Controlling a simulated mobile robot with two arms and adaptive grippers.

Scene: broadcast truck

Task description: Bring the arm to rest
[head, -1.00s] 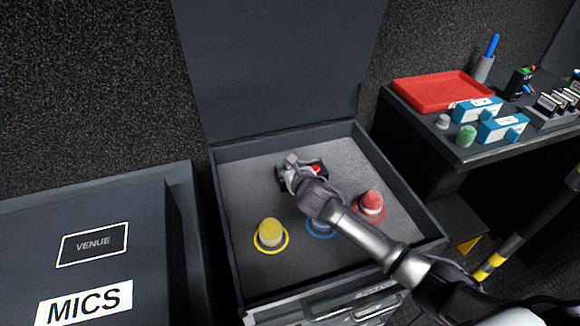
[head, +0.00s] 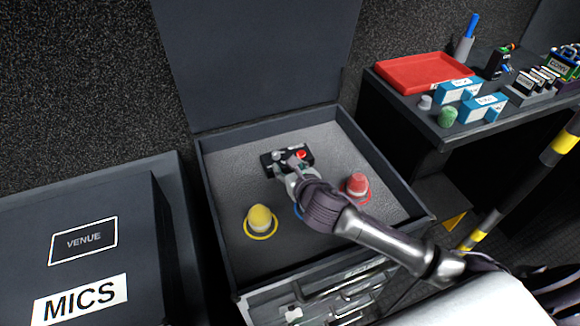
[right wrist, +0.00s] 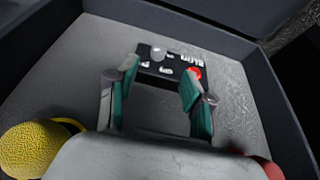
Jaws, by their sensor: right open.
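My right gripper (head: 284,172) is over the inside of an open grey case (head: 205,190), and its jaws are open and empty. In the right wrist view the two fingertips (right wrist: 158,80) stand apart, just short of a small black box (right wrist: 150,72) with a red knob and white lettering. The box (head: 276,162) lies on the case floor towards the back. I cannot tell whether the fingertips touch it. My left gripper is in neither view.
In the case, a yellow cap (head: 260,219) stands on a yellow ring and a red cap (head: 357,186) stands at the right. My arm mostly hides a blue ring (head: 298,211). A MICS case (head: 130,215) stands left. A table with a red tray (head: 424,72) stands right.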

